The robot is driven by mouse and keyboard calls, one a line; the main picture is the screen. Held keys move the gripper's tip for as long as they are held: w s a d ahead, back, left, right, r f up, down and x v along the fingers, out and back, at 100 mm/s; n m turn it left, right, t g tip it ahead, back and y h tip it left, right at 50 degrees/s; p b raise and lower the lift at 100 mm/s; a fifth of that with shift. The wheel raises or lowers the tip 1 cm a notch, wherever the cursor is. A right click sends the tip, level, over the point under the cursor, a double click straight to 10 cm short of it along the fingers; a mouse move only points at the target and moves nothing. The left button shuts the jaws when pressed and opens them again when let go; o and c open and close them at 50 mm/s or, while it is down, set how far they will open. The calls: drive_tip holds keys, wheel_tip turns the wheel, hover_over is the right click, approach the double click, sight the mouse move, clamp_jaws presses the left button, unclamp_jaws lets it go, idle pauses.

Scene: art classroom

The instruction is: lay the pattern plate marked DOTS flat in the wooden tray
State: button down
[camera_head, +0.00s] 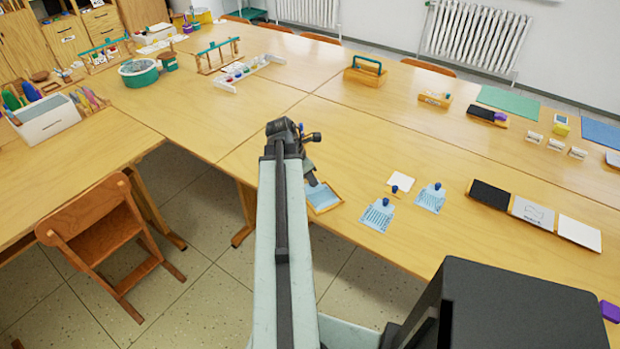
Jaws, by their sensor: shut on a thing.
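My gripper (311,180) points down over the small wooden tray (341,204) near the table's front edge. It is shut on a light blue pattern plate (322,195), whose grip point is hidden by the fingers. The plate appears within or just above the tray; I cannot tell whether it lies flat or touches the bottom. Its marking is not readable. Two other light blue plates with dark blue knobs, a nearer one (377,216) and a farther one (431,198), lie on the table to the right.
A white card (402,181) lies behind the nearer plate, with a small blue-knobbed piece (395,190) beside it. A black pad (490,194) and white sheets (579,232) lie farther right. A wooden chair (108,238) stands at left. The table behind the tray is clear.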

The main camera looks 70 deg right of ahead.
drive_tip(key=c, duration=1.2)
unclamp_jaws()
drive_tip(key=shift+c, duration=0.2)
drive_tip(key=shift+o, duration=1.2)
wheel_tip(320, 180, up, 6)
drive_tip(key=p, duration=0.6)
